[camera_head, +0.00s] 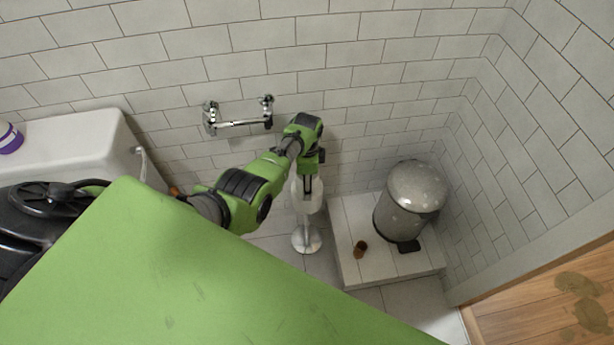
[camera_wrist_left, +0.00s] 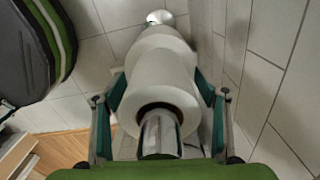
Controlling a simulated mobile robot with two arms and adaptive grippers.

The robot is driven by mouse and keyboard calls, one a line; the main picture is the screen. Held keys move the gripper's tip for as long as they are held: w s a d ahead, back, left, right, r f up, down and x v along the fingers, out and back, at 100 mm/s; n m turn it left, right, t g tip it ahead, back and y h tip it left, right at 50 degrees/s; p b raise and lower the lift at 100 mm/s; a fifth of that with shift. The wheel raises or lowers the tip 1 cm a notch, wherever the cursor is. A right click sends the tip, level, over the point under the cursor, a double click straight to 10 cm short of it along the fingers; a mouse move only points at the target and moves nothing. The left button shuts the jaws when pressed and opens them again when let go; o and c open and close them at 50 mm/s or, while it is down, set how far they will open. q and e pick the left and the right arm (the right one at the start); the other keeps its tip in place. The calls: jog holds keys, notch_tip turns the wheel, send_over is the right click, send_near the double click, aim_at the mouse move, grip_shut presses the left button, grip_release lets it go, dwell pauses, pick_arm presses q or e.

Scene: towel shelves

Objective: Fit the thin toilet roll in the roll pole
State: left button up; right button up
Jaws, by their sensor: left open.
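In the left wrist view a white toilet roll (camera_wrist_left: 158,88) with a brown core sits around a chrome roll pole (camera_wrist_left: 159,135), whose top end points at the camera. More white roll shows behind it, towards the pole's round base (camera_wrist_left: 160,17). My left gripper (camera_wrist_left: 161,90) is open, with one finger on each side of the near roll; whether they touch it I cannot tell. In the head view my left gripper (camera_head: 308,185) is over the white rolls (camera_head: 308,200) on the pole, above its chrome base (camera_head: 307,240). My right gripper is out of view.
A grey pedal bin (camera_head: 410,200) and a small brown cylinder (camera_head: 360,248) stand on a tiled step (camera_head: 350,270) to the right. An empty chrome holder (camera_head: 240,123) is on the wall. A white cistern (camera_head: 70,140) is at left.

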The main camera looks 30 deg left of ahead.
aim_at(315, 177)
pick_arm(q)
notch_tip(315, 177, up, 8)
dwell(0.5)
dwell(0.5)
